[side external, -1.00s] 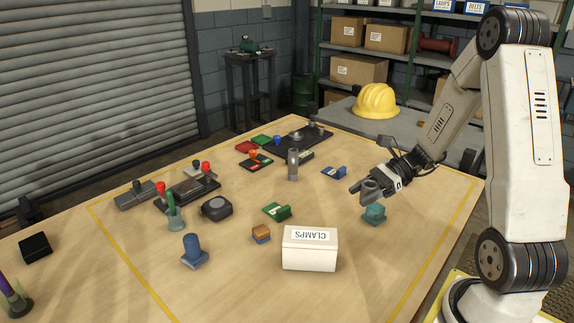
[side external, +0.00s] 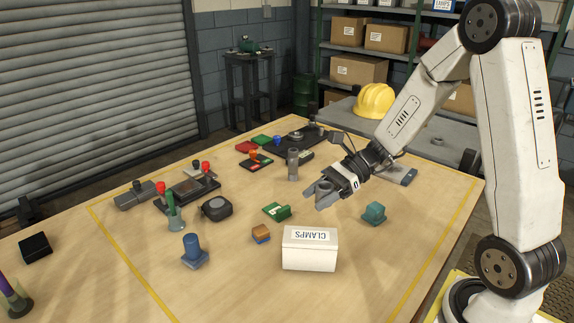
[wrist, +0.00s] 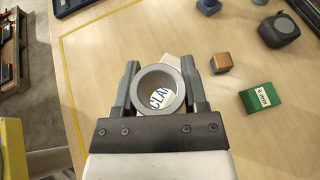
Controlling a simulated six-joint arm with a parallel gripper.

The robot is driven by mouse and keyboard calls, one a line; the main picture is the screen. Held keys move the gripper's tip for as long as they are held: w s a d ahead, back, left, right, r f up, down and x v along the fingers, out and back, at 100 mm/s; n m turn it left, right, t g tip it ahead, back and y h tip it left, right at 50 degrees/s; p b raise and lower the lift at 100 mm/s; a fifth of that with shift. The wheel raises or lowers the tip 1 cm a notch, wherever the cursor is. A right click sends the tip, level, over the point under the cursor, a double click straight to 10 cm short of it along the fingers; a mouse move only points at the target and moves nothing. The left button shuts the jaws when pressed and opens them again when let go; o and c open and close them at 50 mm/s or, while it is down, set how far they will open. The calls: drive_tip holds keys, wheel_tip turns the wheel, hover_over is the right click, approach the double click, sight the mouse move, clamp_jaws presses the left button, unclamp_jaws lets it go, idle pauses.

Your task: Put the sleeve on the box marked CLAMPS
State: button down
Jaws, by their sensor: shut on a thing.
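The sleeve (wrist: 137,90) is a grey ring with an open bore, held between the two fingers of my gripper (wrist: 158,95). In the side view my gripper (side external: 322,194) is shut on the grey sleeve, in the air above the table and up and right of the white box. The white box marked CLAMPS (side external: 309,255) stands near the table's front. In the wrist view part of the CLAMPS label (wrist: 160,99) shows through the sleeve's bore, and the sleeve and fingers hide most of the box. The sleeve is apart from the box in the side view.
An orange-brown block (side external: 261,233) and a green block (side external: 277,211) lie left of the box. A teal part (side external: 374,213) stands to its right. A grey upright cylinder (side external: 293,164) stands behind. The table front right of the box is clear.

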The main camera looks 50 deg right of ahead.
drive_tip(key=shift+w+a+r+g, duration=0.15)
drive_tip(key=shift+a+r, duration=0.05)
drive_tip(key=shift+a, duration=0.65)
drive_tip(key=shift+w+a+r+g, duration=0.1)
drive_tip(key=shift+a+r+g, duration=0.1)
drive_tip(key=shift+a, duration=0.6)
hover_over(306, 237)
drive_tip(key=shift+f, duration=2.2)
drive_tip(key=shift+f, duration=0.1)
drive_tip(key=shift+a+f, duration=0.1)
drive_tip(key=shift+f, duration=1.6)
drive_tip(key=shift+f, duration=0.15)
drive_tip(key=shift+c, duration=0.6)
unclamp_jaws()
drive_tip(key=shift+r, duration=0.2)
drive_tip(key=v, duration=1.2)
drive_tip(key=shift+f+n, duration=0.2)
drive_tip(key=shift+n, duration=0.1)
